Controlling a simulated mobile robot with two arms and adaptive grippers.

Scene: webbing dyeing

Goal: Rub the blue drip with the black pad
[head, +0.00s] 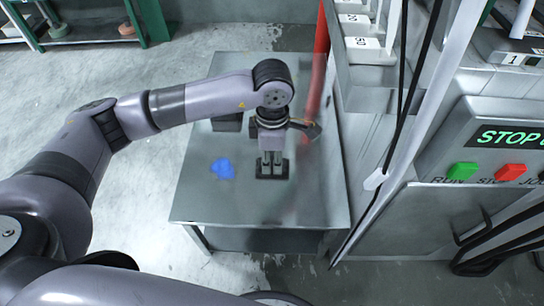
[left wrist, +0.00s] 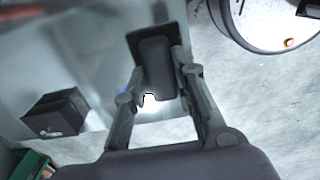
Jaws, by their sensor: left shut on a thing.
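The blue drip (head: 223,169) is a bright blue patch on the grey table (head: 205,205), left of my gripper in the head view. In the left wrist view only a sliver of blue (left wrist: 126,90) shows beside a finger. My left gripper (head: 271,160) is shut on the black pad (head: 272,172), which has a flat base and an upright grip. The pad (left wrist: 154,65) sits between the two fingers in the left wrist view. It is at or close to the table top, right of the drip and apart from it. My right gripper is not in view.
A dark box (head: 228,121) stands on the table behind the drip; it also shows in the left wrist view (left wrist: 55,113). A red post (head: 318,75) and a machine with a control panel (head: 500,140) stand at the right. The table's front left is clear.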

